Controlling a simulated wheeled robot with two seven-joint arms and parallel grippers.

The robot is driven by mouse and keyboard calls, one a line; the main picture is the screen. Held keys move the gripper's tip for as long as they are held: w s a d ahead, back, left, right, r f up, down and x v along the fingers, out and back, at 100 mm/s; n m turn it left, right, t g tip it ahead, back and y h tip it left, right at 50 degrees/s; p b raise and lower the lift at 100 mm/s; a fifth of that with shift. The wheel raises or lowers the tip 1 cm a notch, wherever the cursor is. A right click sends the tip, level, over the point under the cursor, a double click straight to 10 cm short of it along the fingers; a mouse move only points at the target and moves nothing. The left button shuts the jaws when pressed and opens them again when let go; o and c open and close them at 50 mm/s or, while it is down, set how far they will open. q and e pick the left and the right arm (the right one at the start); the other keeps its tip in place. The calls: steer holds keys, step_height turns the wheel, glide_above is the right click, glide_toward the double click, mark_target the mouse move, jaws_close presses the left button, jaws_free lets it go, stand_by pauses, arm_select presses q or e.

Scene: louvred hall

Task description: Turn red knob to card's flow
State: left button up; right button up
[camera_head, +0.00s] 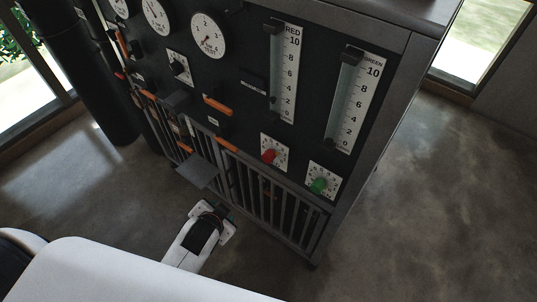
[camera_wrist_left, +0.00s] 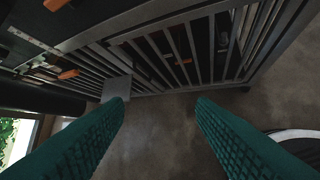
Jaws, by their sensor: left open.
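The red knob (camera_head: 269,156) sits on a white numbered dial plate on the black panel, below the tall flow gauge marked RED (camera_head: 290,70). Its pointer setting is too small to read. A dark label with a pale strip (camera_head: 253,87) is left of that gauge. Its text is not legible, and I cannot tell whether it is the card. My left gripper (camera_head: 222,209) is low in front of the cabinet's slatted lower part, below and left of the red knob, apart from it. In the left wrist view its teal fingers (camera_wrist_left: 160,105) are spread and empty.
A green knob (camera_head: 318,186) is right of the red one, under the GREEN gauge (camera_head: 352,100). A grey plate (camera_head: 198,171) juts out above my left gripper. Orange handles (camera_head: 218,105) stick out from the panel. Floor right of the cabinet is clear.

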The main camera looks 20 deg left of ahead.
arm_select(q)
steer(key=s+a+f+m+g, duration=0.1)
steer(key=s+f, duration=0.4)
steer(key=f, duration=0.5)
steer(key=s+f+g+h+b, duration=0.1)
steer(key=s+f+g, duration=0.1)
steer(key=s+f, duration=0.6)
steer(key=s+a+f+m+g, duration=0.1)
steer(key=s+f, duration=0.2)
steer(key=f, duration=0.9)
steer(key=m+t+h+b, duration=0.7)
steer(key=m+t, duration=0.6)
steer(key=m, duration=2)
glide_toward(266, 160)
steer(key=p+x, duration=0.3)
steer(key=x, duration=0.5)
steer(key=shift+w+d+r, duration=0.1)
steer(key=shift+w, duration=0.45)
steer(key=shift+w+d, duration=0.2)
steer(key=shift+w, duration=0.15)
